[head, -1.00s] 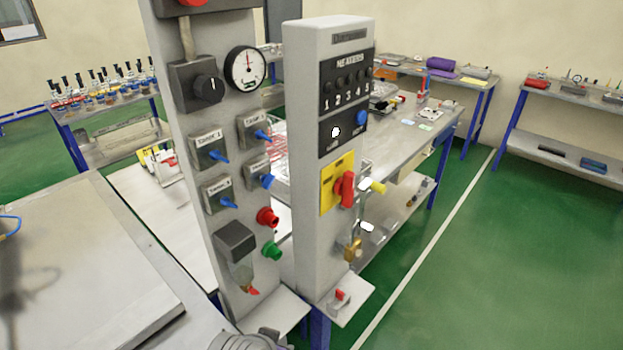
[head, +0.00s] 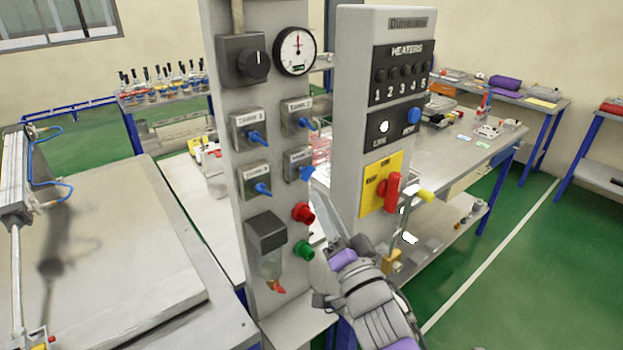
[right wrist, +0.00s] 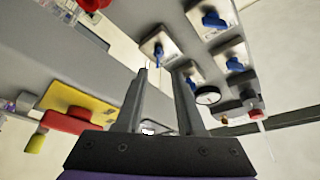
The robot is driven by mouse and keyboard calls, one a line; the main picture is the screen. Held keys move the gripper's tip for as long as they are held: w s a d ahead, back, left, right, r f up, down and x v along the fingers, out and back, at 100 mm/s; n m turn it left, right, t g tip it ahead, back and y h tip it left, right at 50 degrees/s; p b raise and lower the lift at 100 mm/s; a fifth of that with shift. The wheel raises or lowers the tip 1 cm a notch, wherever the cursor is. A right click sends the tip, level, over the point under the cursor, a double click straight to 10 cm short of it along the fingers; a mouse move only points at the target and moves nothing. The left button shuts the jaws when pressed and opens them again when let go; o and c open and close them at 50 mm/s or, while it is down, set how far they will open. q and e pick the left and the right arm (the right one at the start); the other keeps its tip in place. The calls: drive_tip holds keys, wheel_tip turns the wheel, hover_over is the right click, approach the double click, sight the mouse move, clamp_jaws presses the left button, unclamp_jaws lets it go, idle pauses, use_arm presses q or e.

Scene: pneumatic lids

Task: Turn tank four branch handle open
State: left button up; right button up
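The tank four branch handle (head: 306,173) is the blue lever on the lower right of a two-by-two group of valve plates on the grey panel. Its label is too small to read clearly. In the right wrist view this blue lever (right wrist: 158,54) shows just beyond the fingertips, between them in the picture. My right gripper (right wrist: 163,68) is open and empty, with the two fingers apart. In the head view my right gripper (head: 326,195) reaches up between the two panels, just below and right of the lever. I cannot tell whether it touches. My left gripper is out of view.
The other blue levers (head: 256,138) sit close by. A gauge (head: 295,51) is above. The heater panel (head: 385,130), with a red switch (head: 388,192), stands close on the right.

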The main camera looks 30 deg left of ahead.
sight(310, 176)
drive_tip(key=p+x, duration=0.1)
drive_tip(key=x, duration=0.6)
drive_tip(key=shift+w+a, duration=0.15)
drive_tip(key=shift+w, duration=0.1)
clamp_jaws()
